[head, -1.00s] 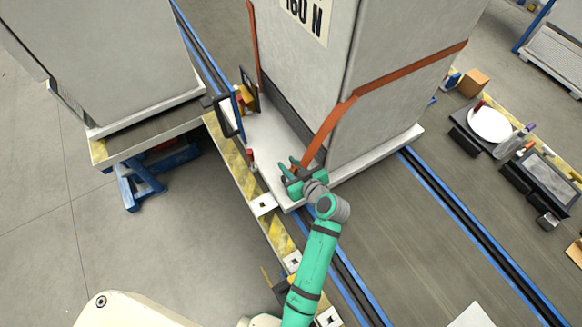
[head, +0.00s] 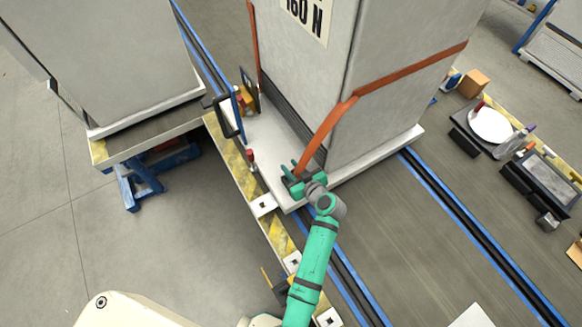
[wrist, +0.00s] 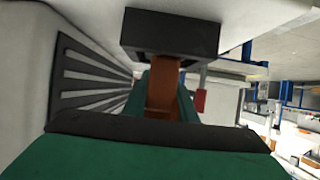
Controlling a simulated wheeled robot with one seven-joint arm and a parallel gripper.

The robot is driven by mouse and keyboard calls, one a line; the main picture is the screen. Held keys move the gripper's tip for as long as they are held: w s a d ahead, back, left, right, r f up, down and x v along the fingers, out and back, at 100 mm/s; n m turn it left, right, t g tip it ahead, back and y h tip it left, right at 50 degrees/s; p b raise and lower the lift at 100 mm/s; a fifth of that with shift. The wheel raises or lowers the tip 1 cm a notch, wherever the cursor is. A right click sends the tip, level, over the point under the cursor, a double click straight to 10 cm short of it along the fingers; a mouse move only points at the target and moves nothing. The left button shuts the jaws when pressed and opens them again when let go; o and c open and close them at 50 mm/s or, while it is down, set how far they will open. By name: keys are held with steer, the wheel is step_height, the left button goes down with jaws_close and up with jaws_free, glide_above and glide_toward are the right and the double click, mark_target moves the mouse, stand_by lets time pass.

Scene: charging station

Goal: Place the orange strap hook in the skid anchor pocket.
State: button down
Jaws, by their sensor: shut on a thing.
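The orange strap (head: 320,138) runs around the tall grey cabinet and down to my gripper (head: 291,174), low at the cabinet's front corner, over the white skid (head: 268,136). In the wrist view, the green fingers of my gripper (wrist: 165,100) are shut on the orange strap hook (wrist: 164,88). A dark block (wrist: 170,36), which looks like the skid anchor pocket, sits directly beyond the hook. The hook's far end is hidden at the block, so I cannot tell whether it is inside. In the head view my gripper covers the hook.
The grey cabinet (head: 310,75) stands close beside my gripper; its dark vent (wrist: 88,75) shows in the wrist view. A black handle (head: 227,117) and a red-topped post (head: 251,158) stand to the left. A yellow-striped edge (head: 235,165) borders the skid.

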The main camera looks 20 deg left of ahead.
steer(key=c, duration=1.5)
jaws_free()
steer(key=shift+o, duration=0.2)
